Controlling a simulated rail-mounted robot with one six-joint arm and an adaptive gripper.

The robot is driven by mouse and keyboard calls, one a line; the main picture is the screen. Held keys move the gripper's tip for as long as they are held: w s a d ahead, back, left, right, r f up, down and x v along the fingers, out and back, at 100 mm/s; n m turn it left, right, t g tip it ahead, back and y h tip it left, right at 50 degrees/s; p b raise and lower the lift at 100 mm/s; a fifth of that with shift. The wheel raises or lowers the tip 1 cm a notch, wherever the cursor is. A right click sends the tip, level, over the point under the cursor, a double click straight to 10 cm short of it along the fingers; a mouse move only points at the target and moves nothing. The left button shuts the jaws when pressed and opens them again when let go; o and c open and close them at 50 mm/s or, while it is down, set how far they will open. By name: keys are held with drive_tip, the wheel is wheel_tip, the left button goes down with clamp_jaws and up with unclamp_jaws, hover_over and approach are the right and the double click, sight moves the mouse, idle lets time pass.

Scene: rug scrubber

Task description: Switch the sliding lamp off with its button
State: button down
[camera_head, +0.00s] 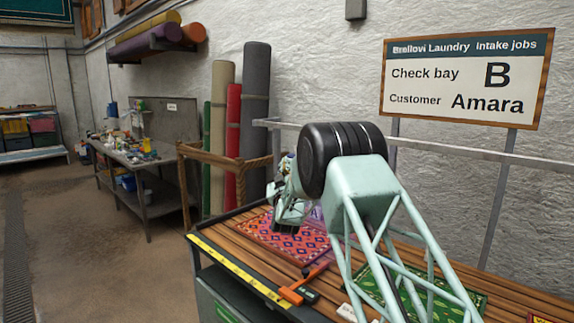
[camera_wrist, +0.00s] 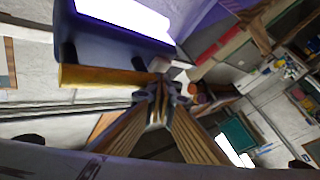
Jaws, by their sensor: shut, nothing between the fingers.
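The lamp (camera_wrist: 72,32) shows at the top of the wrist view as a dark blue housing with a bright white, lit panel (camera_wrist: 125,16). A yellow bar (camera_wrist: 105,76) runs along its lower edge. A small pale part (camera_wrist: 160,64) sits near the bar's right end; I cannot tell whether it is the button. My gripper (camera_wrist: 160,92) is shut and empty, its tips close to the bar's right end; contact cannot be told. In the head view my gripper (camera_head: 289,222) hangs over the wooden bench, and I cannot make out the lamp there.
The slatted bench (camera_head: 225,235) holds a red patterned rug (camera_head: 285,240), a green rug (camera_head: 465,297) and an orange-handled tool (camera_head: 303,285). A sign (camera_head: 465,78) and a rail (camera_head: 540,162) stand behind. A cluttered side table (camera_head: 150,158) stands at the left, with open floor (camera_head: 100,255) before it.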

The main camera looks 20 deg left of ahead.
drive_tip(key=shift+w+d, duration=0.3)
drive_tip(key=shift+d, duration=0.05)
idle(0.3)
drive_tip(key=shift+s+f+b, duration=0.15)
drive_tip(key=shift+b, duration=0.3)
drive_tip(key=shift+s+f+b, duration=0.15)
drive_tip(key=shift+s+b, duration=0.1)
drive_tip(key=shift+b, duration=0.05)
drive_tip(key=shift+s+a, duration=0.25)
drive_tip(key=shift+a, duration=0.05)
drive_tip(key=shift+s+a+r+b, duration=0.1)
drive_tip(key=shift+s+a+b, duration=0.35)
drive_tip(key=shift+s, duration=0.45)
drive_tip(key=shift+s+a+r+b, duration=0.1)
drive_tip(key=shift+s+a+b, duration=0.25)
drive_tip(key=shift+s, duration=0.55)
drive_tip(key=shift+s+a+b, duration=0.35)
drive_tip(key=shift+s+b, duration=0.15)
drive_tip(key=shift+s, duration=0.4)
